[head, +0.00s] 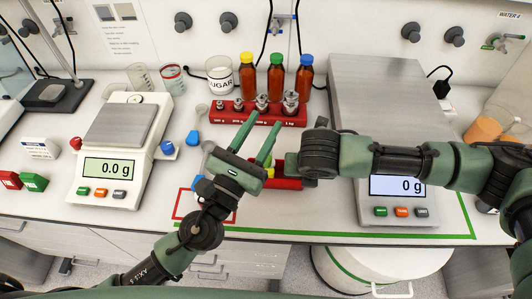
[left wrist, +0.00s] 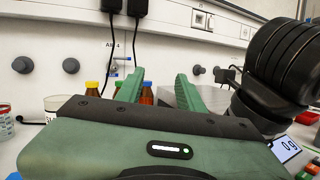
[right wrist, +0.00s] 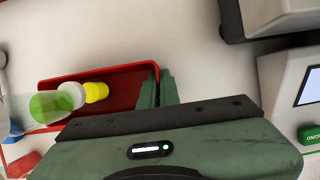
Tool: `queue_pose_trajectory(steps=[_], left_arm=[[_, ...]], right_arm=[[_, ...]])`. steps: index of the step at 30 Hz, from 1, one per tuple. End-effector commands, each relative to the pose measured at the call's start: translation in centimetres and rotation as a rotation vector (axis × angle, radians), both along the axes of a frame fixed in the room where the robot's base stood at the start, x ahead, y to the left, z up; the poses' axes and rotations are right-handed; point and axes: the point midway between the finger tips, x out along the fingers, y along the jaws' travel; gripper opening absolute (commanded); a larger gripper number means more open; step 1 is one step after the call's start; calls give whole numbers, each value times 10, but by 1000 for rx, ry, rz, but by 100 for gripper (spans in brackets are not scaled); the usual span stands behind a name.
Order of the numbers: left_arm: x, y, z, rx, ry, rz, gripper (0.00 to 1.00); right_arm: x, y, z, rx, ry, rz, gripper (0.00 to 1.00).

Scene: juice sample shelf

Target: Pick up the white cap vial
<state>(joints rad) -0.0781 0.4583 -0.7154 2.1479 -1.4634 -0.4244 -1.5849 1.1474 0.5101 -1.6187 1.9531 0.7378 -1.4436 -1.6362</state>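In the right wrist view a white cap (right wrist: 75,93) shows beside a yellow cap (right wrist: 97,92) at the left of a red tray (right wrist: 118,72). A clear piece with green in it (right wrist: 48,106) overlaps there, so I cannot tell the vial bodies apart. My right gripper (right wrist: 159,88) is over the tray's right end, its fingers close together with nothing visible between them, apart from the white cap. My left gripper (head: 258,138) is open and empty, in front of the weight rack; its fingers also show in the left wrist view (left wrist: 158,88). In the head view my arms partly hide the tray.
A red rack of metal weights (head: 232,117) stands behind. Brown bottles (head: 276,82) and a sugar jar (head: 220,75) are at the back. A small scale (head: 121,125) is left, a large scale (head: 375,110) right. The front counter edge is close.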

Motion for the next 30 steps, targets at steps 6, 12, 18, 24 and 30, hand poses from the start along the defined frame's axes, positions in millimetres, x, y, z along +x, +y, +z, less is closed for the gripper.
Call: queue_pose_trajectory(steps=[6,12,18,24,30], left_arm=[[-69,12,-58,-25,178,150,38],[-108,12,-76,-24,260,206,38],[-97,9,-78,-23,271,219,38],[-62,2,-79,-23,271,218,38],[-47,-1,-80,-21,274,217,38]], right_arm=[[0,0,1,1,-1,0,0],[0,0,1,1,-1,0,0],[0,0,1,1,-1,0,0],[0,0,1,1,-1,0,0],[0,0,1,1,-1,0,0]])
